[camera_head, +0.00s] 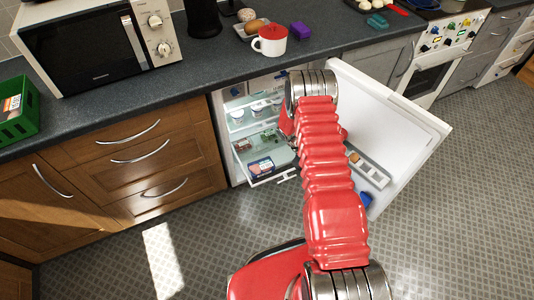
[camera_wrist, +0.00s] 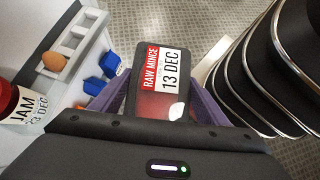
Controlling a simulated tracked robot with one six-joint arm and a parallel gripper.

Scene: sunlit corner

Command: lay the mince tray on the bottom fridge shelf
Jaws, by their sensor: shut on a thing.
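The mince tray (camera_wrist: 160,75) is a dark pack with a red and white label reading RAW MINCE 13 DEC. In the wrist view it sits between the purple fingers of my gripper (camera_wrist: 158,88), which is shut on it. In the head view my red arm hides the gripper and the tray. The fridge (camera_head: 218,125) stands open under the counter, partly behind my arm. Its low shelf (camera_head: 257,153) holds a pink and blue pack (camera_head: 262,166) at the front and darker packs behind. The right part of this shelf is hidden.
The open fridge door (camera_head: 395,115) is right of my arm, with an egg (camera_wrist: 52,62) and blue items (camera_wrist: 102,64) in its racks. A red-lidded jam jar (camera_wrist: 22,112) is at the wrist view's left. Small tubs (camera_head: 257,109) stand on a higher shelf.

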